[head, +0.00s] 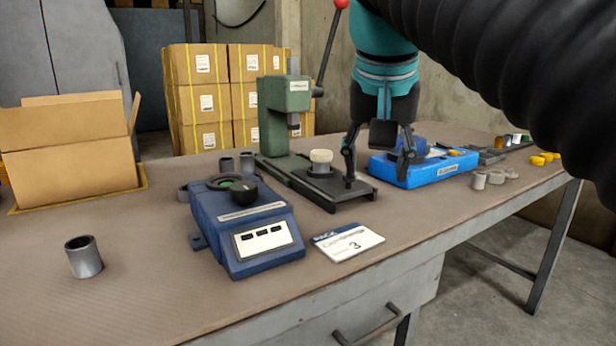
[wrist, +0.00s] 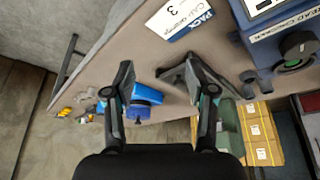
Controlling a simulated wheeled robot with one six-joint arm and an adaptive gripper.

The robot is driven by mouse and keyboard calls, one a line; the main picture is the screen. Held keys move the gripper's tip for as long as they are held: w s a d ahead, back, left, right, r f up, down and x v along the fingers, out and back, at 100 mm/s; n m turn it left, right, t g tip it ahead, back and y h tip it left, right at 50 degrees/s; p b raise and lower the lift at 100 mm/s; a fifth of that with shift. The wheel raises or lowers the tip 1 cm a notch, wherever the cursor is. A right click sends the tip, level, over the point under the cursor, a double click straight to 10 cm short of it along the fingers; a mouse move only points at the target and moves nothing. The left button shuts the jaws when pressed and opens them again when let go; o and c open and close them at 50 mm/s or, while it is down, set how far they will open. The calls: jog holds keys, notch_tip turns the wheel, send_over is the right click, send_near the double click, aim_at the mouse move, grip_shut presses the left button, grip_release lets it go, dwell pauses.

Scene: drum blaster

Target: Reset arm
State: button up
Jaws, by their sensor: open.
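My gripper (head: 379,166) hangs open and empty above the workbench, in front of the green press and the light-blue device in the head view. In the wrist view my gripper (wrist: 158,80) shows its two fingers spread wide with nothing between them. The dark ribbed hose and teal section of my arm reach in from the upper right of the head view.
The workbench (head: 130,290) holds a dark-blue device (head: 245,225), a green press (head: 287,120) with a raised lever, a light-blue device (head: 440,168), a grey cup (head: 83,258) and a card (head: 347,242). An open carton (head: 70,150) stands at the left.

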jog(key=s+d+f+p, duration=0.1)
jog(key=s+f, duration=0.3)
jog(key=f, duration=0.4)
jog(key=s+d+f+n+p, duration=0.1)
jog(key=s+d+f+p, duration=0.1)
jog(key=f, duration=0.6)
jog(key=s+d+f+n+t+p, duration=0.1)
jog(key=s+d+f+p, duration=0.1)
jog(key=s+f, duration=0.3)
notch_tip(320, 180, down, 3)
jog(key=shift+s+d+f+y, duration=0.15)
jog(key=shift+s+d+y, duration=0.2)
jog(key=shift+d, duration=0.55)
